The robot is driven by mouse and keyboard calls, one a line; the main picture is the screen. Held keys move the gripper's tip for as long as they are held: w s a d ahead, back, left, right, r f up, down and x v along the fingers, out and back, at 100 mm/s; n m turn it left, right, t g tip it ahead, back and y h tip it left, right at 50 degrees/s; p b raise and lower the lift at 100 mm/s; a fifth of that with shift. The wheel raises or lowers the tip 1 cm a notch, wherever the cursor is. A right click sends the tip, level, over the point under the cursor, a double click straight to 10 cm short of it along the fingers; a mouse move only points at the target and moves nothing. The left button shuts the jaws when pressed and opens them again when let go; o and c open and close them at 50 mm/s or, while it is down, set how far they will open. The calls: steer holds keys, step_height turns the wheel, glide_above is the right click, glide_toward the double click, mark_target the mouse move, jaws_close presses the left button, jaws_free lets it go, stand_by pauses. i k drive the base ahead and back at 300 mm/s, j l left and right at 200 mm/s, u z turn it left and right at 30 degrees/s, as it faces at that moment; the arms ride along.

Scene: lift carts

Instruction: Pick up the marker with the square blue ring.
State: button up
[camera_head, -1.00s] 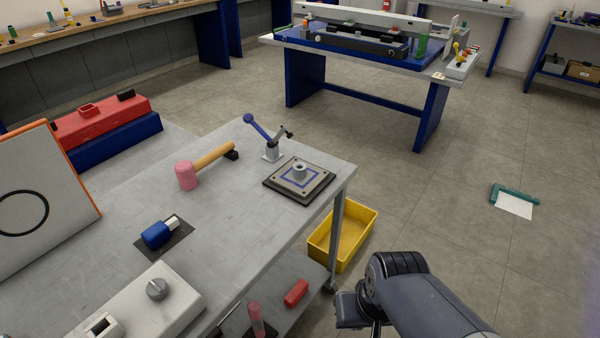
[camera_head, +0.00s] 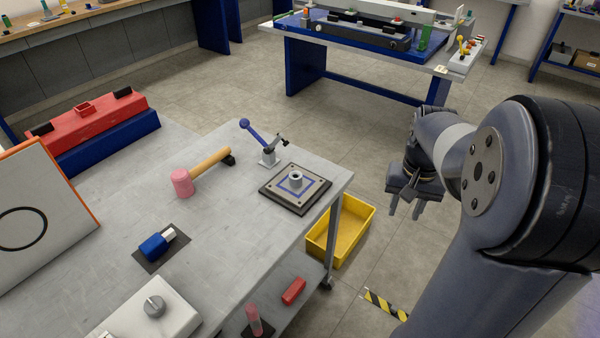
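A dark square plate (camera_head: 267,197) lies on the near grey cart top, near its right corner. Its pale top carries a square blue line around a short grey round post (camera_head: 295,179). This is the only square blue ring that I can make out. My gripper (camera_head: 405,211) is to the right of the cart, apart from the plate, with its fingers pointing down. The two fingers are apart and nothing shows between them.
A blue lever clamp (camera_head: 268,158) stands just behind the plate. A pink-headed mallet (camera_head: 182,183) and a blue-and-white piece (camera_head: 157,245) lie to the left.

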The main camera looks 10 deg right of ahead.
mark_target(296, 186)
steer(key=i+l+u, duration=0.5)
steer(key=i+l, duration=0.3)
steer(key=u, duration=1.05)
